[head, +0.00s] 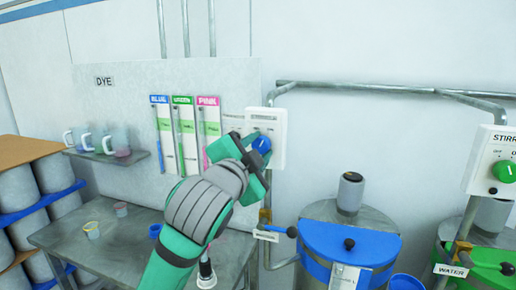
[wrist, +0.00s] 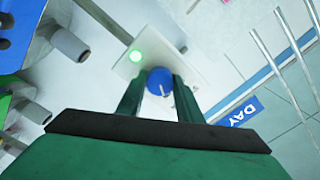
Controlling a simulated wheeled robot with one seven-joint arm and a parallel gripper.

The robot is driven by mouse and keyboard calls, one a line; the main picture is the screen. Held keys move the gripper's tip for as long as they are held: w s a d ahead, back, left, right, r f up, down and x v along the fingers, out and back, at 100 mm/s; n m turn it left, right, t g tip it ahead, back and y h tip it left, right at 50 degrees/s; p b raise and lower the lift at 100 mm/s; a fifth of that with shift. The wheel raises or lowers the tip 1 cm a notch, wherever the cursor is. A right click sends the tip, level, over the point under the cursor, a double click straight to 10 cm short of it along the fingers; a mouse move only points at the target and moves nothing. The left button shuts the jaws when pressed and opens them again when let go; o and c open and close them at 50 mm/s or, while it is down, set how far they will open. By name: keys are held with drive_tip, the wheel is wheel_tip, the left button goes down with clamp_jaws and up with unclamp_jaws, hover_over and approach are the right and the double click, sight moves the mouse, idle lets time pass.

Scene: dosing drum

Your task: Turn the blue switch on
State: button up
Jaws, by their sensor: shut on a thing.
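The blue switch (head: 262,144) is a round knob on a white wall plate (head: 280,125) in the head view. My gripper (head: 252,160) is at the plate, with its fingers around the knob. In the wrist view the blue knob (wrist: 160,79) sits between the two green fingers of my gripper (wrist: 158,92), shut on it. A pale pointer mark shows on the knob. My gripper partly covers the knob and plate in the head view, and the lamp cannot be made out there.
A blue drum (head: 345,240) stands below right of the plate. A stirrer box with a green knob (head: 503,171) is at far right. Blue, green and pink dye strips (head: 185,135) hang left of my gripper. A metal table (head: 75,240) with cups stands below.

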idle(0.4)
drive_tip(key=o, duration=1)
drive_tip(key=shift+o, duration=0.2)
drive_tip(key=v, duration=1)
drive_tip(key=shift+s, duration=0.4)
drive_tip(key=shift+a, duration=0.1)
